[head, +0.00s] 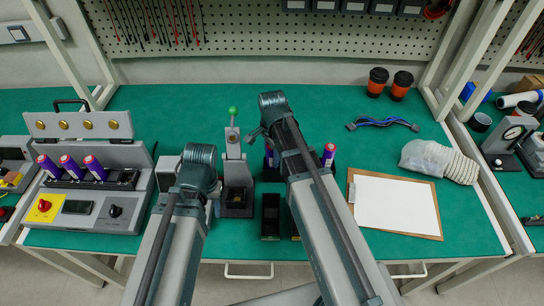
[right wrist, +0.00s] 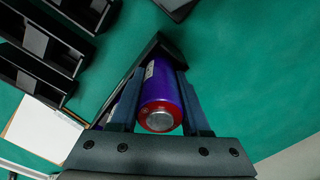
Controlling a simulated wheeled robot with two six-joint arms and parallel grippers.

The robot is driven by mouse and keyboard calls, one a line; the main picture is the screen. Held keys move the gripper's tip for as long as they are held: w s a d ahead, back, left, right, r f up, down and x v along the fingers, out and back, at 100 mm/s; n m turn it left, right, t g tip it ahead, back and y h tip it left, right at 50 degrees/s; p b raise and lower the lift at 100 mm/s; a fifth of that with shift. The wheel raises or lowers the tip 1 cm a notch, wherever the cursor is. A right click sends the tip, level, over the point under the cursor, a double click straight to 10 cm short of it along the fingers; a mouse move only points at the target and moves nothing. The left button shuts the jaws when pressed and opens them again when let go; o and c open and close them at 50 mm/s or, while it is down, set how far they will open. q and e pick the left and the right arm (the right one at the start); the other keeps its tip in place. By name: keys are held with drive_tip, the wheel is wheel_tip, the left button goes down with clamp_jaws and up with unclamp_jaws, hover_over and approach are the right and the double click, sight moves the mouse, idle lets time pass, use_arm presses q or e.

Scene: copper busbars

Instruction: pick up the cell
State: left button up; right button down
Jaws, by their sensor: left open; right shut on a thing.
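My right gripper (right wrist: 159,78) is shut on a purple cell (right wrist: 162,95) with a red rim and silver end. The cell lies between its two fingers, close to a dark bin wall (right wrist: 152,52). Another purple surface shows left of the left finger, mostly hidden. In the head view a purple cell (head: 329,154) shows right of my right arm; my arm hides the right fingers there. My left gripper (head: 212,194) is low beside the grey press, open, its fingers mostly hidden by its wrist. Three purple cells (head: 71,166) stand tilted in the tester at left.
The grey tester (head: 92,215) stands at left. A small press (head: 235,190) with a green knob stands between my arms. Black bins (head: 270,222) are at the front middle. A clipboard (head: 396,206), cable and two cups are at right. The back middle is clear.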

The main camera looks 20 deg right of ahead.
wheel_tip(320, 180, up, 10)
drive_tip(key=p, duration=1)
